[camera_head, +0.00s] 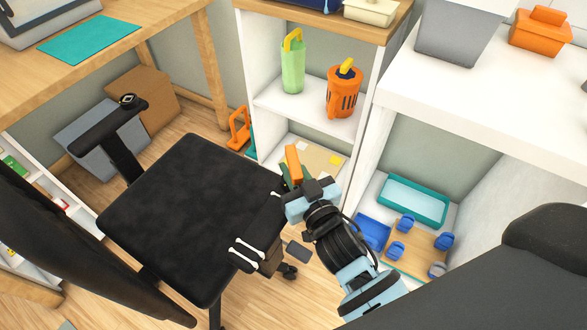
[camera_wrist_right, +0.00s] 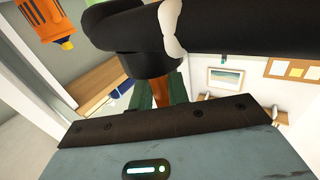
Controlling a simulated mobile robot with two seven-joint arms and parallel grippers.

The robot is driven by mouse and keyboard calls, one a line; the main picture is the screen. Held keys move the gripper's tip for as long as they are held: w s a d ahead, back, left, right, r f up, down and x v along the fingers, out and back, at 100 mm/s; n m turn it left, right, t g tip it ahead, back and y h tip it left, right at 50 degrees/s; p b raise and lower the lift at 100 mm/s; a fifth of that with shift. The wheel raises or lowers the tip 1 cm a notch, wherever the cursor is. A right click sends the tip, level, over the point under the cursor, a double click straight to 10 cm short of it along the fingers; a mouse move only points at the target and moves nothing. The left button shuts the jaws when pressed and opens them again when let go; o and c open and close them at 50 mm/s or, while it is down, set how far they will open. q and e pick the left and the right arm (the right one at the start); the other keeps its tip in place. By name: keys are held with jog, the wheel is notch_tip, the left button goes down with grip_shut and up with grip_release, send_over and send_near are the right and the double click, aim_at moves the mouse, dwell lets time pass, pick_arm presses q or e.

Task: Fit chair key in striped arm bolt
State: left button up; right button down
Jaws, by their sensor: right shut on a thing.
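A black office chair (camera_head: 190,215) stands at the left with its seat toward me. Its near armrest (camera_head: 262,222) carries white stripes (camera_head: 245,250); its far armrest (camera_head: 110,125) has a round dark fitting on top. My right gripper (camera_head: 293,181) is shut on the orange chair key (camera_head: 293,160), beside the near armrest. In the right wrist view the key (camera_wrist_right: 163,90) is between dark green fingers, just under a black round part (camera_wrist_right: 150,62) and a black bar with a white stripe (camera_wrist_right: 172,28). I cannot tell whether they touch. The bolt's socket is hidden. My left gripper is out of view.
A white shelf (camera_head: 265,95) holds a green holder (camera_head: 292,68) and an orange holder (camera_head: 342,92). A wooden desk (camera_head: 90,75) is at upper left. A white counter (camera_head: 480,105) at right has a teal tray (camera_head: 412,183) and blue pieces beneath it.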

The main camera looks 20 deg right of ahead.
jog(key=shift+f, duration=0.2)
dwell(0.5)
jog(key=c, duration=0.9)
grip_release()
jog(key=shift+o, duration=1.2)
jog(key=shift+s, duration=0.15)
